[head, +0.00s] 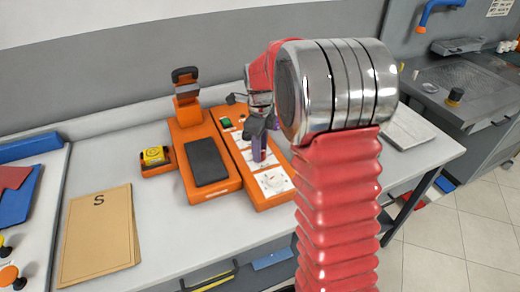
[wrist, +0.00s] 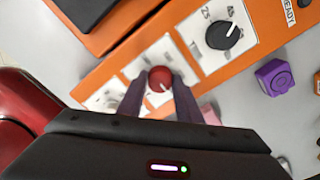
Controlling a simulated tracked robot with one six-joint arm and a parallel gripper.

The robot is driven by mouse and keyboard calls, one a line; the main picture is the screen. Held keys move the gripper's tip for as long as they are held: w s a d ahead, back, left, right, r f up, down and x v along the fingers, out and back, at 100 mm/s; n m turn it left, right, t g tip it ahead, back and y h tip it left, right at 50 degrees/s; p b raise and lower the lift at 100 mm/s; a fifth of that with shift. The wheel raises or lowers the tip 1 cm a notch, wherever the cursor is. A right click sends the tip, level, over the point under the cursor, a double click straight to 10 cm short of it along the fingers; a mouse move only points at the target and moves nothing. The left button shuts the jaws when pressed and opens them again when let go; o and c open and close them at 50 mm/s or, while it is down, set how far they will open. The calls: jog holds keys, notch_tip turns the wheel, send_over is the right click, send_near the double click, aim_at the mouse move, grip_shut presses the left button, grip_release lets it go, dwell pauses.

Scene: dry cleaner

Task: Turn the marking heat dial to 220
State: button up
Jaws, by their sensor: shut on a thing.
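A red dial knob (wrist: 160,77) sits on a white scale plate on an orange machine in the wrist view. A pale pointer mark shows on it, toward the lower right. The figures around it are too small or covered to read, so I cannot tell its setting. My gripper (wrist: 159,84) has its two dark purple fingers on either side of the knob, shut on it. In the head view my gripper (head: 259,151) reaches down to the orange control panel (head: 267,203); the red knob is hidden there.
A black dial (wrist: 224,35) on its own white plate is close beside the red one. A purple block (wrist: 273,77) lies off the panel's edge. In the head view, a black pad (head: 206,161), a yellow tape unit (head: 154,157) and a folder (head: 97,235) are left of my gripper.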

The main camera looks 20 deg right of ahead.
jog(key=shift+w+r, duration=0.1)
jog(key=o, duration=1)
jog(key=shift+o, duration=0.2)
notch_tip(320, 180, up, 14)
jog(key=shift+f, duration=0.2)
dwell(0.5)
